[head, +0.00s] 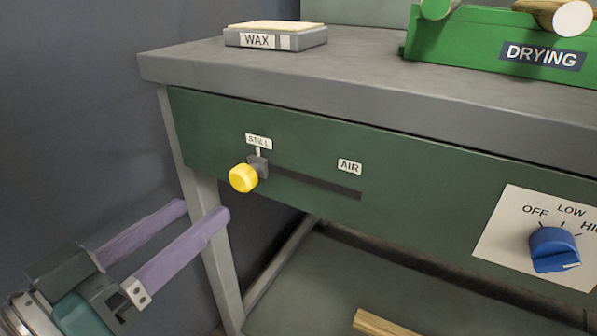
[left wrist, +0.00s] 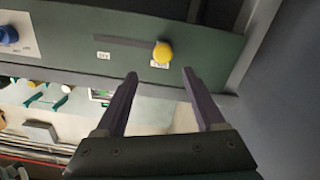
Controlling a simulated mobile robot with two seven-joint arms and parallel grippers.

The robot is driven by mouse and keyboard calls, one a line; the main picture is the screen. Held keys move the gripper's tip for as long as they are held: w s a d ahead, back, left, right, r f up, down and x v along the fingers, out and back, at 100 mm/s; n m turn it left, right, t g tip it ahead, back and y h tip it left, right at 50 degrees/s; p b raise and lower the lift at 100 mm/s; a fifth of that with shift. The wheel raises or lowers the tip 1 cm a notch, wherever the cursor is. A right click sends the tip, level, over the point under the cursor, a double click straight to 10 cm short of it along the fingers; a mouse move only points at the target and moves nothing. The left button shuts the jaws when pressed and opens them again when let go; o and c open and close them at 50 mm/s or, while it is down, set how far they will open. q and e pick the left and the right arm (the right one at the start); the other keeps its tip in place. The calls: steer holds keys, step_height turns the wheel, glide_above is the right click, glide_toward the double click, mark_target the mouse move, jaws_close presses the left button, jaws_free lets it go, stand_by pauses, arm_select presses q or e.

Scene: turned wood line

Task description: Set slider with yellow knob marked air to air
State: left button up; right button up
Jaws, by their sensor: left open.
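The yellow knob (head: 243,178) of the slider stands at the left end of its dark slot (head: 315,183), under the STILL label (head: 258,142). The AIR label (head: 349,166) is above the slot's right end. My left gripper (head: 202,211) is open and empty, in front of the panel, below and left of the knob and apart from it. In the left wrist view the yellow knob (left wrist: 162,52) shows beyond the gap between the two purple fingers (left wrist: 158,73). My right gripper is in neither view.
A blue rotary knob (head: 554,248) sits on a white plate at the right of the green panel (head: 420,210). On the bench top (head: 350,75) are a WAX block (head: 275,36) and a green DRYING tray (head: 480,35). A wooden piece (head: 383,324) lies on the lower shelf.

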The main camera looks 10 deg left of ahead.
mark_target(238, 181)
arm_select(q)
steer(key=b+x, duration=0.1)
steer(key=x, duration=0.5)
steer(key=b+x, duration=0.1)
steer(key=x, duration=0.3)
steer(key=shift+a+f+b, duration=0.15)
steer(key=shift+f+b, duration=0.15)
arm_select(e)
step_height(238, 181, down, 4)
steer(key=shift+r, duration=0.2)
arm_select(q)
steer(key=shift+c, duration=0.2)
jaws_close()
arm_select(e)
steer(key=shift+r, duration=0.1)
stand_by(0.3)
